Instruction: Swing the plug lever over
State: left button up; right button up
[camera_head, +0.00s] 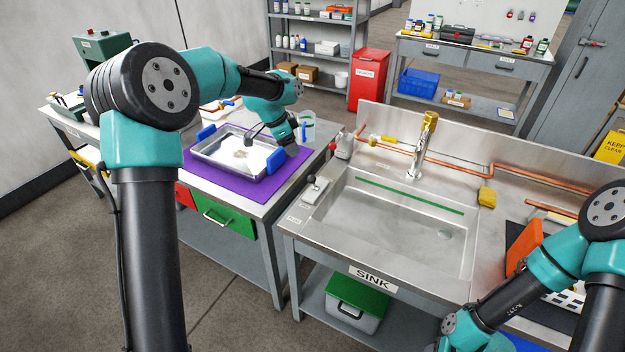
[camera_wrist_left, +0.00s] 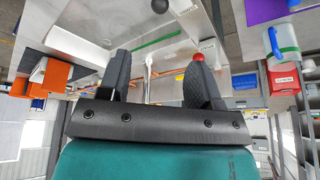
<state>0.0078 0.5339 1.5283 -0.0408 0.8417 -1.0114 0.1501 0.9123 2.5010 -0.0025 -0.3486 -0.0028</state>
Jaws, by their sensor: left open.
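A lever with a black ball knob (camera_head: 311,179) stands on a small plate at the sink's left front corner. The black knob also shows at the top edge of the left wrist view (camera_wrist_left: 160,5). My left gripper (camera_head: 290,142) is over the right side of the tray on the neighbouring bench, apart from the lever. Its two dark fingers (camera_wrist_left: 160,66) are spread with nothing between them. The sink (camera_head: 395,225) is an empty steel basin with a green strip along its back. My right arm is at the lower right; its fingers are not visible.
A red-knobbed valve box (camera_head: 343,146) stands at the sink's back left. A clear jug (camera_head: 307,128) with a blue handle is close to my left gripper. A metal tray (camera_head: 203,153) lies on a purple mat (camera_head: 222,184). A yellow sponge (camera_head: 487,197) is right of the tap (camera_head: 421,150).

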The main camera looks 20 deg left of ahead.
aim_at(310, 176)
pick_arm(q)
jog(key=shift+f, duration=0.1)
jog(key=x, duration=1.7)
jog(key=shift+d+f, duration=0.1)
jog(key=shift+d, duration=0.1)
grip_shut()
